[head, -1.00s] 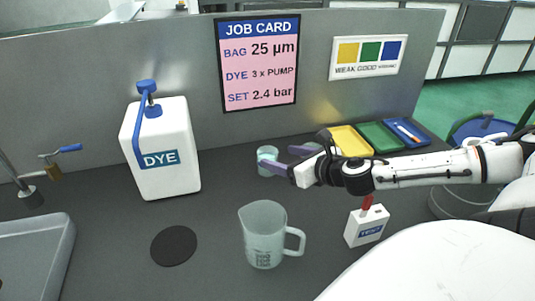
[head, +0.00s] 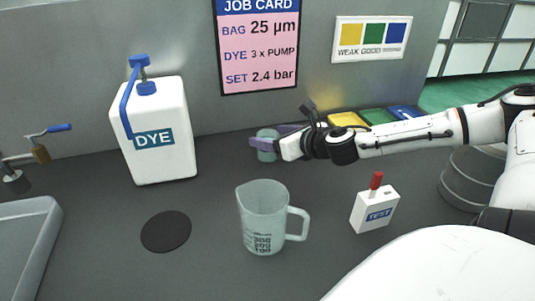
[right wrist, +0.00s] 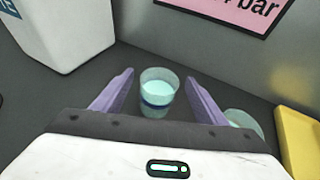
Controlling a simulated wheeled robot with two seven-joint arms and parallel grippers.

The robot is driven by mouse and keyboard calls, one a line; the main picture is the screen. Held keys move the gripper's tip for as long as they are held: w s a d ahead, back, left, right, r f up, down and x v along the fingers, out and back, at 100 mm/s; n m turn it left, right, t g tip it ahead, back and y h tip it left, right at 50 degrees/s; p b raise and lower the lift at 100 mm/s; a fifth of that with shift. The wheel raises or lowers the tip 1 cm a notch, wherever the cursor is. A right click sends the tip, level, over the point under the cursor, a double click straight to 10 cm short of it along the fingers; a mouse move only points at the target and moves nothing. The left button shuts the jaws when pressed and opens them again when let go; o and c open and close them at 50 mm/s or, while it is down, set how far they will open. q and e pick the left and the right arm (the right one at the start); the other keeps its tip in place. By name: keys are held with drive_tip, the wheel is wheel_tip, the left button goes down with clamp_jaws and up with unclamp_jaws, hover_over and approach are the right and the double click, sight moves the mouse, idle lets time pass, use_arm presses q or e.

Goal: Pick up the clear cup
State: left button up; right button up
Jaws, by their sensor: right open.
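A small clear cup (head: 267,146) stands upright on the dark bench near the back wall. In the right wrist view the clear cup (right wrist: 158,97) shows a blue band and a pale greenish inside. My right gripper (head: 274,137) is open at the cup, with one purple finger crossing in front of it in the head view. In the right wrist view the cup stands between the two spread fingers of my right gripper (right wrist: 159,80), with gaps on both sides. A second clear cup (right wrist: 245,123) is partly hidden behind the right finger. My left gripper is out of view.
A white dye bottle (head: 155,155) with a blue pump stands left of the cup. A clear measuring jug (head: 262,215), a black disc (head: 166,231) and a white test box (head: 375,210) are nearer. A yellow tray (right wrist: 298,140) lies to the right. The wall is close behind.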

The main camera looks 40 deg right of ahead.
drive_tip(key=shift+c, duration=0.5)
drive_tip(key=c, duration=1.1)
drive_tip(key=shift+c, duration=0.2)
drive_tip(key=shift+r, duration=0.2)
